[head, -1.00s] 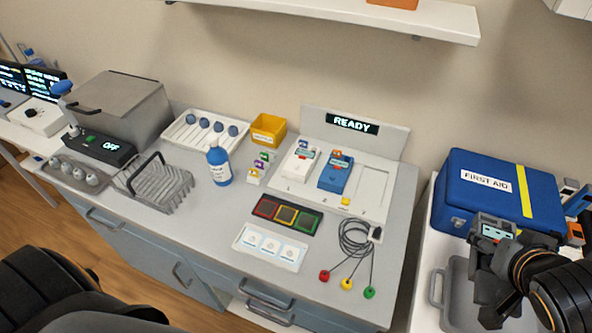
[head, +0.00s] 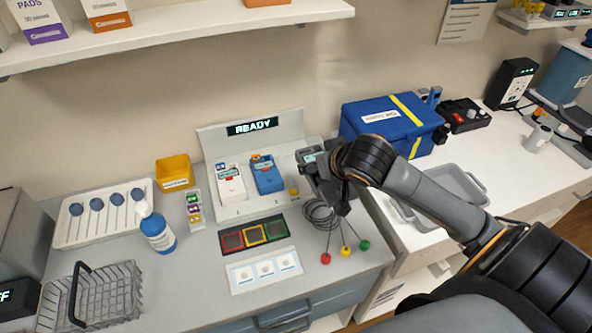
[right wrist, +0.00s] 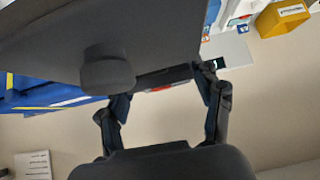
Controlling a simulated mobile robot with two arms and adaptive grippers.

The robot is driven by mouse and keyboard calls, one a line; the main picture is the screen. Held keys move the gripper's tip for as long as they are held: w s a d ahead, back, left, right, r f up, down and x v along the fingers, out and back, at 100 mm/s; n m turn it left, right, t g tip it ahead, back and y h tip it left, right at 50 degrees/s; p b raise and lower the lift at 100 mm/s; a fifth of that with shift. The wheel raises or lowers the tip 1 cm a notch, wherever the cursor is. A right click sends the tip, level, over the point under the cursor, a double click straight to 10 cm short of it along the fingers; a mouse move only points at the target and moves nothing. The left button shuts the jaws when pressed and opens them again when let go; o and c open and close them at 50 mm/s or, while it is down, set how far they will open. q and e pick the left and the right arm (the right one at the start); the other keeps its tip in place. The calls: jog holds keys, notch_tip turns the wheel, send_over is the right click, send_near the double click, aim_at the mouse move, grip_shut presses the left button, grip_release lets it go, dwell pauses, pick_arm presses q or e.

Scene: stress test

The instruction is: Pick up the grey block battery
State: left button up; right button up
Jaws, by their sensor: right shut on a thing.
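The grey block battery (head: 310,154), with a small pale screen on its face, is held in my right gripper (head: 322,172). My right gripper is shut on it, at the right end of the white charging station (head: 245,205), over the area of its third bay. I cannot tell whether the block touches the station. In the right wrist view, the fingers of my right gripper (right wrist: 165,95) grip the sides of the grey block (right wrist: 165,77), which is mostly hidden. A white battery (head: 230,182) and a blue battery (head: 266,174) stand in the other two bays. My left gripper is not in view.
The station's display (head: 252,127) reads READY. A coiled cable with red, yellow and green ends (head: 320,215) lies below my right gripper. A blue first-aid box (head: 385,125) and grey tray (head: 440,190) are to the right. A yellow bin (head: 174,172) stands left. A shelf (head: 180,32) hangs above.

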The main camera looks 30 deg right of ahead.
jog(key=d+r, duration=0.1)
jog(key=d, duration=0.6)
jog(key=shift+m+h, duration=0.3)
jog(key=shift+m, duration=0.1)
jog(key=w+a+f+p, duration=0.1)
jog(key=w+f, duration=0.2)
jog(key=w, duration=0.1)
jog(key=w+a+f+p, duration=0.1)
jog(key=w+f, duration=0.2)
jog(key=w, duration=0.2)
jog(key=w+f+p, duration=0.1)
jog(key=w+f, duration=0.2)
jog(key=w, duration=0.2)
jog(key=shift+a+f+p, duration=0.15)
jog(key=shift+a+p, duration=0.2)
jog(key=shift+a, duration=0.05)
notch_tip(320, 180, down, 3)
jog(key=shift+p, duration=0.65)
jog(key=shift+f, duration=0.15)
jog(key=shift+f, duration=0.1)
jog(key=shift+f, duration=0.5)
